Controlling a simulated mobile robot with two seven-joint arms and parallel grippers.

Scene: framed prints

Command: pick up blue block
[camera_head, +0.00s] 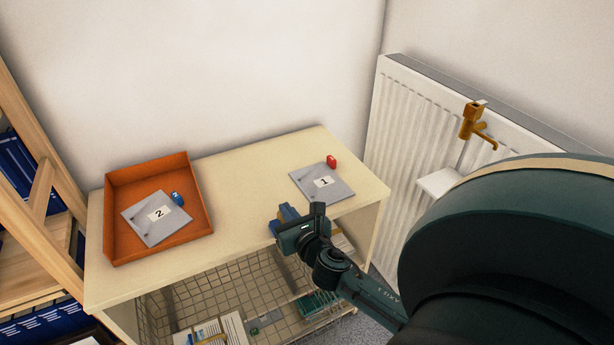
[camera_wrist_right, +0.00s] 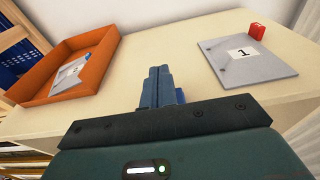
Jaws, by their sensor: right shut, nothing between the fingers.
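The blue block (camera_head: 177,198) is a small cube marked 2. It sits in the orange tray (camera_head: 196,217) at the left of the table, at the right edge of a grey plate numbered 2 (camera_head: 142,230). My right gripper (camera_head: 287,212) is over the table's front edge, to the right of the tray and apart from the block. In the right wrist view its fingers (camera_wrist_right: 160,78) are together with nothing between them. My left gripper does not show.
A red block (camera_head: 331,162) stands by a grey plate numbered 1 (camera_head: 310,187) at the table's right. The tabletop (camera_head: 244,180) between tray and plate is clear. A wire basket (camera_head: 190,300) is below. A wooden shelf (camera_head: 40,190) is left; a radiator (camera_head: 400,120) is right.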

